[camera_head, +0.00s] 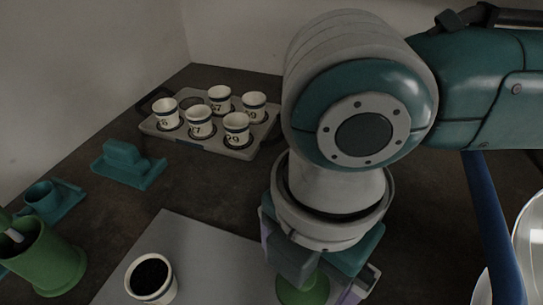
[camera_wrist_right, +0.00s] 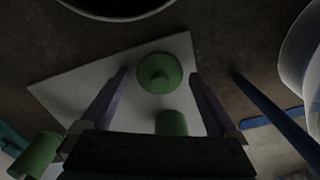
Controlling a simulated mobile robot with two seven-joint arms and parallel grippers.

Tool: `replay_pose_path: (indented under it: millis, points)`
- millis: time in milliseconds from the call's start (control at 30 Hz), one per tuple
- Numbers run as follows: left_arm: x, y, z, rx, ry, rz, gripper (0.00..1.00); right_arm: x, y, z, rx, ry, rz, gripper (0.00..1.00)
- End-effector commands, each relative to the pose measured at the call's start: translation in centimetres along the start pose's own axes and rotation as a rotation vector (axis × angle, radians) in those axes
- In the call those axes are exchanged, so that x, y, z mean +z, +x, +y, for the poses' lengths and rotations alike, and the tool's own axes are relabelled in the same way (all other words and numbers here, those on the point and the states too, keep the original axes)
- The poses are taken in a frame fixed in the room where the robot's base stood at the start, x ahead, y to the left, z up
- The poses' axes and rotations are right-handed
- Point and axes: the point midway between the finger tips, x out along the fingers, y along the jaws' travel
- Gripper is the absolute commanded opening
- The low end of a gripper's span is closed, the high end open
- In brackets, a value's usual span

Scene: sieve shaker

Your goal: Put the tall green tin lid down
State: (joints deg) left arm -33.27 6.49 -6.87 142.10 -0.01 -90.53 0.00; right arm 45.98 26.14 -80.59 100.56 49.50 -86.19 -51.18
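A green lid (camera_head: 303,290), round with a small knob, shows under my right gripper (camera_head: 311,268) at the bottom of the head view. In the right wrist view the lid (camera_wrist_right: 160,70) lies over the grey board, between two purple fingers that stand apart with gaps on both sides. The right gripper is open and appears not to touch it. Another green piece (camera_wrist_right: 171,123) shows nearer the gripper body, which partly hides it. My left gripper is not in view.
The grey board (camera_head: 190,245) carries a white cup (camera_head: 151,278) with dark contents. A tray (camera_head: 200,144) with several numbered cups stands at the back. A green pot (camera_head: 50,262) and teal holders (camera_head: 128,163) are at left. A blue bar (camera_head: 492,225) and a pale bowl (camera_head: 530,240) are at right.

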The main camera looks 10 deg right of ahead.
Motion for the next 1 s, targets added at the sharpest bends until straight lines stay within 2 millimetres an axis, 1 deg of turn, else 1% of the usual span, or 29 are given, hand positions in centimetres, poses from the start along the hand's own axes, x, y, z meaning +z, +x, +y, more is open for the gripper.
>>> replay_pose_path:
  millis: [267, 367, 467, 700, 800, 900, 1000]
  points:
    - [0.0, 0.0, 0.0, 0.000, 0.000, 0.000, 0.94, 0.0, -0.1, 0.0, 0.000, 0.000, -0.001, 1.00]
    - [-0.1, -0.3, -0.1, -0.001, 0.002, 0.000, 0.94, 0.1, -0.9, 0.1, 0.002, 0.000, -0.001, 1.00]
    - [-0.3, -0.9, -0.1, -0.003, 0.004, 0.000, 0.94, 0.1, -2.7, 0.1, 0.004, 0.001, -0.001, 1.00]
    - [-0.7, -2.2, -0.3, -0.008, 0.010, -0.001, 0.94, 0.1, -8.2, 0.1, 0.005, -0.001, -0.001, 1.00]
    - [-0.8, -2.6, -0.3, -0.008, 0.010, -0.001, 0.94, 0.1, -10.1, 0.1, 0.004, 0.001, -0.001, 1.00]
    - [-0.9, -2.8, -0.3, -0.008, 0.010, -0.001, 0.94, 0.0, -11.4, 0.1, 0.002, 0.001, 0.000, 1.00]
    - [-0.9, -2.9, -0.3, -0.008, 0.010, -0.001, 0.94, 0.0, -12.1, 0.1, 0.000, 0.001, 0.000, 1.00]
